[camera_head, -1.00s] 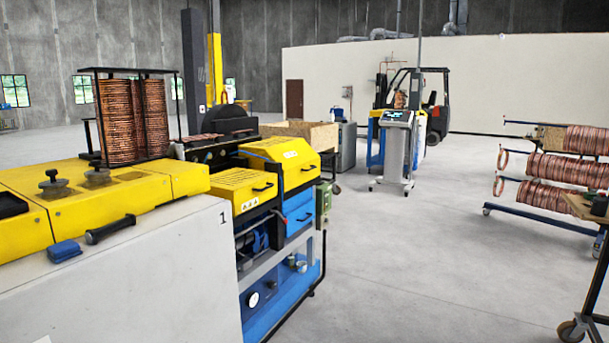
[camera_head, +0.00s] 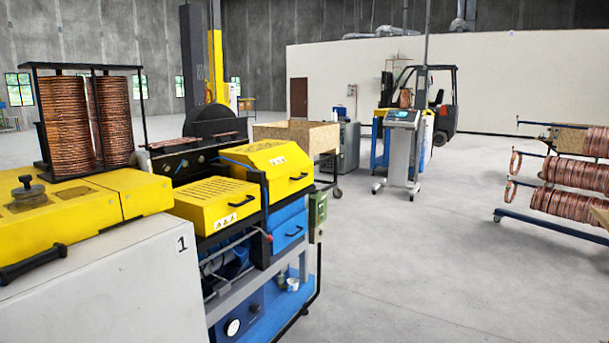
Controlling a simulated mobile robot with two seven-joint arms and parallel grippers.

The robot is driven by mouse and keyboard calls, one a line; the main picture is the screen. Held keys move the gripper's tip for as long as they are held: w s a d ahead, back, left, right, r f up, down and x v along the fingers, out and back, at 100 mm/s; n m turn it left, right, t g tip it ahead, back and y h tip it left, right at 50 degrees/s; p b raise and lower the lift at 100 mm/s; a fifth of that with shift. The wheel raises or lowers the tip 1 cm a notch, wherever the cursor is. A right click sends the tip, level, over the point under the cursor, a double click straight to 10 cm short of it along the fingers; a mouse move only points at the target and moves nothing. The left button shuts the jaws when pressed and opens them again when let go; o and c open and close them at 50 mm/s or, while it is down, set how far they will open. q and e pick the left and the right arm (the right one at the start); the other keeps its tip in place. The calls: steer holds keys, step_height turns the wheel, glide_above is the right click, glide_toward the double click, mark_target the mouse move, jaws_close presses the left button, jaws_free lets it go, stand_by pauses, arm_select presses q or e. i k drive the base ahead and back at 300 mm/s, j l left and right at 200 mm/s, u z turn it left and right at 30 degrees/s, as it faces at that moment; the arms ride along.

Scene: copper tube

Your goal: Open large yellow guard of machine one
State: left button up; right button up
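Machine one is the white and blue machine with yellow covers at the left, and its white side panel (camera_head: 125,285) bears the number 1. Several yellow guards show on it. A slotted yellow guard with a black handle (camera_head: 213,202) sits in the middle and looks closed. A taller yellow guard (camera_head: 268,168) with a black handle stands behind it to the right and also looks closed. A wide yellow cover (camera_head: 85,208) lies across the near left part and runs out of the picture. Neither of my grippers shows in the head view.
Copper coils stand in a black rack (camera_head: 92,120) on the machine. A wooden crate (camera_head: 297,135), a control console (camera_head: 399,155) and a forklift (camera_head: 425,100) stand farther back. A rack of copper coils (camera_head: 565,190) is at the right. The grey floor (camera_head: 425,270) between is clear.

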mark_target(289, 170)
steer(key=i+l, duration=0.4)
steer(key=i, duration=0.15)
steer(key=i+l+u, duration=0.1)
steer(key=i+l, duration=0.3)
steer(key=i, duration=0.2)
